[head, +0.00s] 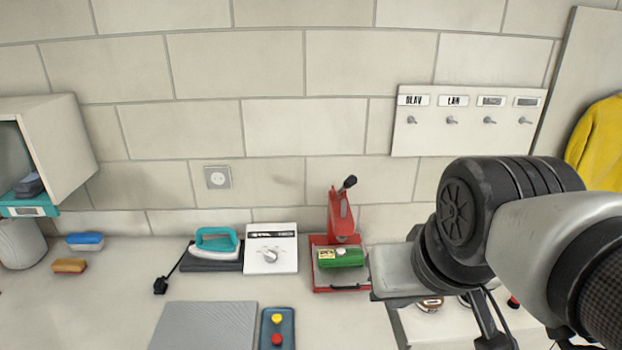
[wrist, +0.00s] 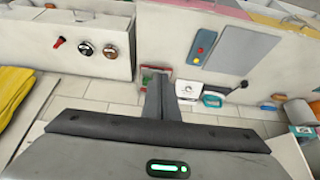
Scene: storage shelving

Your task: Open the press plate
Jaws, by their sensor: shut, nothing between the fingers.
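A ridged grey plate (head: 205,325) lies flat at the front of the counter, beside a blue panel (head: 277,328) with a yellow and a red button. Both also show in the wrist view, as the grey plate (wrist: 243,48) and the button panel (wrist: 201,47). A small red press (head: 340,215) stands against the wall, its black-knobbed lever raised and a green block (head: 342,257) on its base. The frames do not settle which is the press plate.
A white dial box (head: 270,248) and a teal iron (head: 215,243) stand left of the press. A white unit with knobs (wrist: 75,38) is partly hidden by my arm in the head view. The left front counter is clear.

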